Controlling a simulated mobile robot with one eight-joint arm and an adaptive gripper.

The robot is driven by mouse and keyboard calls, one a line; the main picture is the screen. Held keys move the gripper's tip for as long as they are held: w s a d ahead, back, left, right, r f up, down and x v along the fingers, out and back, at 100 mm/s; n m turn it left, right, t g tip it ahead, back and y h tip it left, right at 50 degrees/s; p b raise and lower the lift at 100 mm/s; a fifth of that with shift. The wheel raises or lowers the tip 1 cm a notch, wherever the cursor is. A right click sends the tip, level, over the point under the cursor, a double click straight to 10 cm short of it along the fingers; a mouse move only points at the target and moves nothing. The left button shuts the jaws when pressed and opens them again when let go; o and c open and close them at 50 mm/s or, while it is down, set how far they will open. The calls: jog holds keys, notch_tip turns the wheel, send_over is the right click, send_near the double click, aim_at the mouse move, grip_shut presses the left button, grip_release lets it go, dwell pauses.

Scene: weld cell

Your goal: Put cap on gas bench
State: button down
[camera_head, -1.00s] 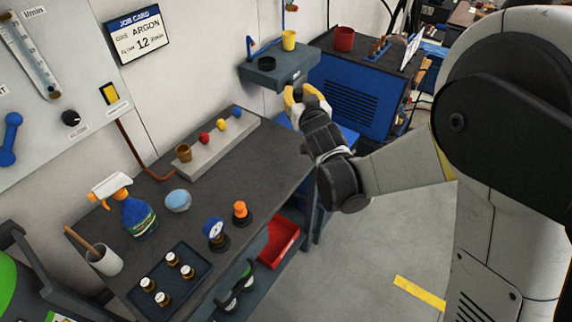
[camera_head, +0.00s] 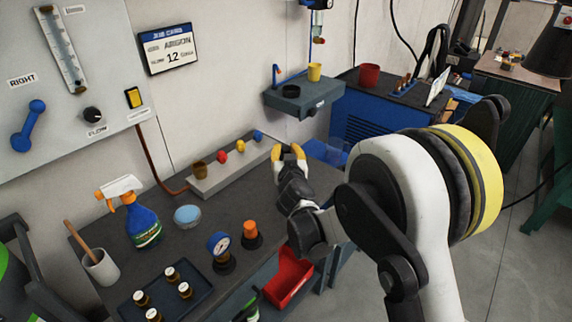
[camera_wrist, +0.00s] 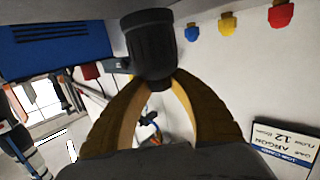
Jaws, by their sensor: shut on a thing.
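In the wrist view, my gripper (camera_wrist: 153,82) is shut on a dark, ribbed, cylindrical cap (camera_wrist: 151,42), held between the curved fingers. In the head view, my gripper (camera_head: 288,153) has yellow fingertips and hangs above the far right end of the gas bench (camera_head: 245,200). I cannot make out the cap in the head view. The bench has a dark grey top. A gauge on a black base (camera_head: 220,250) and an orange-topped fitting (camera_head: 250,232) stand near its front edge.
A pale rail (camera_head: 228,173) with coloured knobs runs along the back of the bench. A spray bottle (camera_head: 141,222), a blue pad (camera_head: 187,215) and a bottle tray (camera_head: 195,300) occupy the left. A small shelf (camera_head: 305,98) juts out beyond. The bench middle is clear.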

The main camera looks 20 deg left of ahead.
jog(key=shift+f+b, duration=0.95)
jog(key=shift+f, duration=1)
jog(key=shift+f, duration=0.2)
jog(key=c, duration=1.2)
grip_release()
